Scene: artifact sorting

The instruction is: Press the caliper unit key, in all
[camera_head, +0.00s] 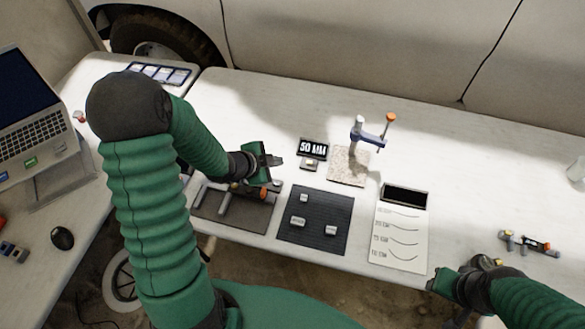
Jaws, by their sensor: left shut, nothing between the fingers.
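A black display reading "50 MM" (313,147) stands at the middle of the white table. A small grey block on a dark base (310,164) sits just in front of it; it may be the unit key, but it is too small to tell. A blue and grey clamp-like device with an orange knob (367,135) stands on a speckled slab (347,172) to the right. My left gripper (278,160) is shut and empty, left of the display and apart from it. My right gripper (436,284) is at the table's front edge, lower right; its fingers do not show clearly.
A dark mat with several small blocks (335,238) lies in front. A tool tray (210,212) is partly behind my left arm. A lettered sheet (412,255) and a black-screened box (405,194) lie right. Small tools (530,243) lie far right. A laptop (35,125) stands left.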

